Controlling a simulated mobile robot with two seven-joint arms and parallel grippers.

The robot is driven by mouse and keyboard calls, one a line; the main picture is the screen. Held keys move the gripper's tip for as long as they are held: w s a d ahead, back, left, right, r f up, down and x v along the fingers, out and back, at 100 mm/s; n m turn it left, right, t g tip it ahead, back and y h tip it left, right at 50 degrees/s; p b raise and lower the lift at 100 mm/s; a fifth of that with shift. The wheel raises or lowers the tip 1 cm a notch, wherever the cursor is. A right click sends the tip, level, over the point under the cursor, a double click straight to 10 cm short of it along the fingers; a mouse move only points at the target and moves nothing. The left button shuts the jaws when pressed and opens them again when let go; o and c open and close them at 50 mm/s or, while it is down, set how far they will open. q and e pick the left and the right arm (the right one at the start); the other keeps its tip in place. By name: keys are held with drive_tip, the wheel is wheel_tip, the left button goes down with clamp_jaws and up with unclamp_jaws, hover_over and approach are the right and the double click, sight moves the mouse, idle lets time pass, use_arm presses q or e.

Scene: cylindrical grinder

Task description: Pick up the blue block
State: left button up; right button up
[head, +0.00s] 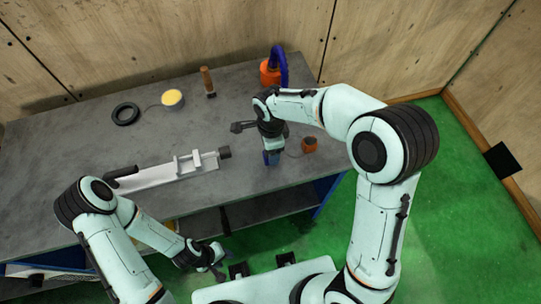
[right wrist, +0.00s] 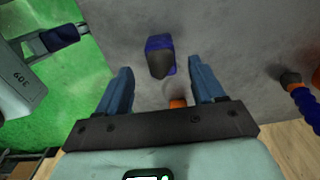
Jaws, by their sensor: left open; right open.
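The blue block (right wrist: 160,56), with a dark end face, rests on the grey tabletop. In the right wrist view it lies just beyond the gap between the fingertips of my right gripper (right wrist: 161,70). The two blue-grey fingers are apart and nothing is between them that they touch. In the head view my right gripper (head: 271,143) hangs over the front right part of the table, with blue (head: 271,158) showing just below it; the arm hides part of this spot. My left gripper (head: 220,261) is open and empty, low in front of the table.
A small orange object (head: 309,145) stands right of my right gripper. An orange bottle with a blue hose (head: 270,72) stands at the back. A white fixture (head: 172,176), a black ring (head: 126,114), a yellow-topped pot (head: 172,98) and a wooden-handled tool (head: 207,80) are on the table (head: 75,150).

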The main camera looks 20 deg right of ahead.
drive_tip(key=shift+w+f, duration=0.1)
drive_tip(key=shift+f, duration=1.35)
drive_tip(key=c, duration=1.1)
drive_tip(key=shift+r, duration=0.2)
